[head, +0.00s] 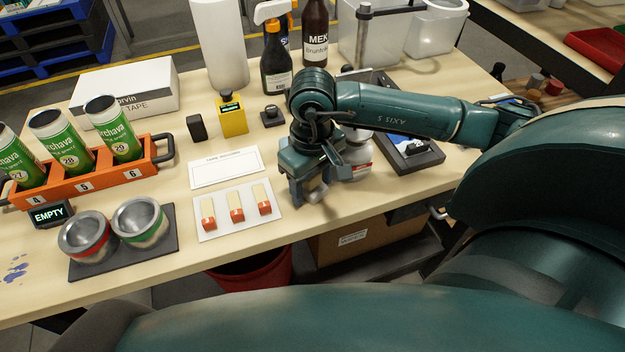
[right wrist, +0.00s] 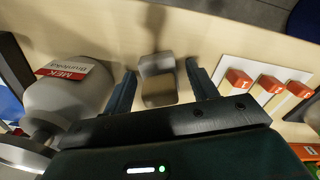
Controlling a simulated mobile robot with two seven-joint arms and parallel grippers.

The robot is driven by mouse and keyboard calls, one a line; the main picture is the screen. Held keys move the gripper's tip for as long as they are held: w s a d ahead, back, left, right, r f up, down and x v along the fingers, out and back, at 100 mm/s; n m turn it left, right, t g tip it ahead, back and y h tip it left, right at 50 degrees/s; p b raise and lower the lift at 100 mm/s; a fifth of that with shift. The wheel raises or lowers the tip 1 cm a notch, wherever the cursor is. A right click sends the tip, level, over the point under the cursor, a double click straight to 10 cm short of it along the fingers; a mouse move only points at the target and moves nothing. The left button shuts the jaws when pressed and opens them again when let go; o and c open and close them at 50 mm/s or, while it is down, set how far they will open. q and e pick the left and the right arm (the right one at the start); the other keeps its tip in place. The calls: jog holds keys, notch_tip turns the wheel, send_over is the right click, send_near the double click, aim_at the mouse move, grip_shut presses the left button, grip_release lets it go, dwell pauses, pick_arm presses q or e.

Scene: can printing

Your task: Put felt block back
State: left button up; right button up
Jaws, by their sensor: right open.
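A small block (right wrist: 158,82), grey on one part and tan on the other, stands on the table in the right wrist view; it looks like the felt block. My right gripper (right wrist: 162,86) is open, with one finger on each side of the block and a visible gap to it. In the head view the right gripper (head: 312,190) is low over the table near its front edge, right of the white card with the red-ended strips. The block is mostly hidden behind it there. My left gripper is not in view.
A white MEK bottle (right wrist: 72,98) stands close beside the right gripper. The white card (head: 237,222) with red-ended strips lies on its other side. An orange can rack (head: 90,187), two cups on a dark mat (head: 125,262) and a black tray (head: 425,160) stand farther off.

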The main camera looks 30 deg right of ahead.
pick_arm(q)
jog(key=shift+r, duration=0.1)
pick_arm(e)
jog(key=shift+r, duration=0.5)
notch_tip(320, 180, up, 11)
jog(key=shift+f+b, duration=0.2)
jog(key=shift+b, duration=0.35)
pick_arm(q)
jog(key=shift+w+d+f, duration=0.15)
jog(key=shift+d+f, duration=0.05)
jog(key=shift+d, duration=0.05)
pick_arm(e)
jog(key=shift+r, duration=0.35)
